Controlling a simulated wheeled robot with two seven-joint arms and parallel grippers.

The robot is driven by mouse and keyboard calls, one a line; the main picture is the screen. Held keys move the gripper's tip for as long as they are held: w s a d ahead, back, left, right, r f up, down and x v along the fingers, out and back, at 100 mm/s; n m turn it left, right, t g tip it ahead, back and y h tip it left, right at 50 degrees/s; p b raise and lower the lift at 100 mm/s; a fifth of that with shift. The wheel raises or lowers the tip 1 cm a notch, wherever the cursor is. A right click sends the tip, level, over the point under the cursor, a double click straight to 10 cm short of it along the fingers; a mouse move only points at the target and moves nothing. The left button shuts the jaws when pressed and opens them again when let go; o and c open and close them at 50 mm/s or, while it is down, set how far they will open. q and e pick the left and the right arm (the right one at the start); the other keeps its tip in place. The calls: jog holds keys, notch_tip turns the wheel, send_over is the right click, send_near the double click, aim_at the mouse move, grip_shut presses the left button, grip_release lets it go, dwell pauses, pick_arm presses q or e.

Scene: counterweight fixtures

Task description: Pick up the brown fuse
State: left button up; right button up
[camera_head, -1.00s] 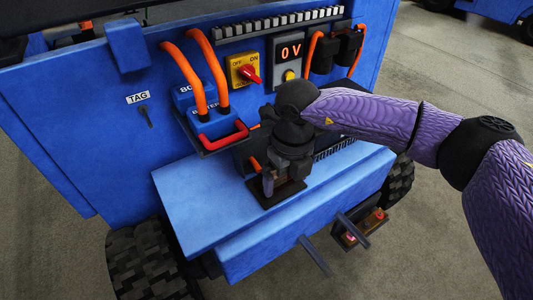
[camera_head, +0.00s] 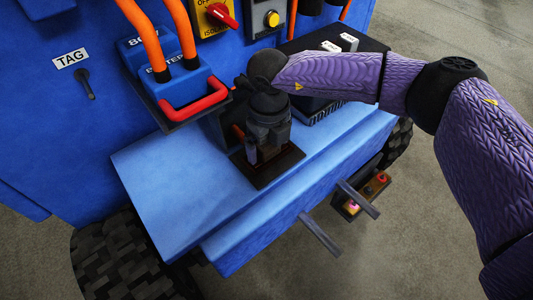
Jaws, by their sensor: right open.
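I cannot make out a brown fuse for certain. My right gripper (camera_head: 266,152) points down over a small dark brown tray (camera_head: 284,170) on the blue cart's ledge. Its jaws are open. The gripper's dark body hides the middle of the tray, and whether anything lies between the fingers is unclear. Two small white labelled blocks (camera_head: 340,43) stand on a black surface behind my right forearm. My left gripper is not in view.
A blue battery connector with a red handle (camera_head: 195,104) and orange cables (camera_head: 180,35) sits left of the gripper. A red switch (camera_head: 222,15) is above. The blue ledge (camera_head: 175,180) is clear on its left. Grey bars (camera_head: 320,233) jut out in front.

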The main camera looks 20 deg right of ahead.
jog(key=shift+r, duration=0.1)
jog(key=shift+c, duration=0.9)
jog(key=c, duration=0.8)
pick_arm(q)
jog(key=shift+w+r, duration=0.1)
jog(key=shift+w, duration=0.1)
pick_arm(e)
jog(key=shift+r, duration=0.1)
jog(key=shift+c, duration=0.2)
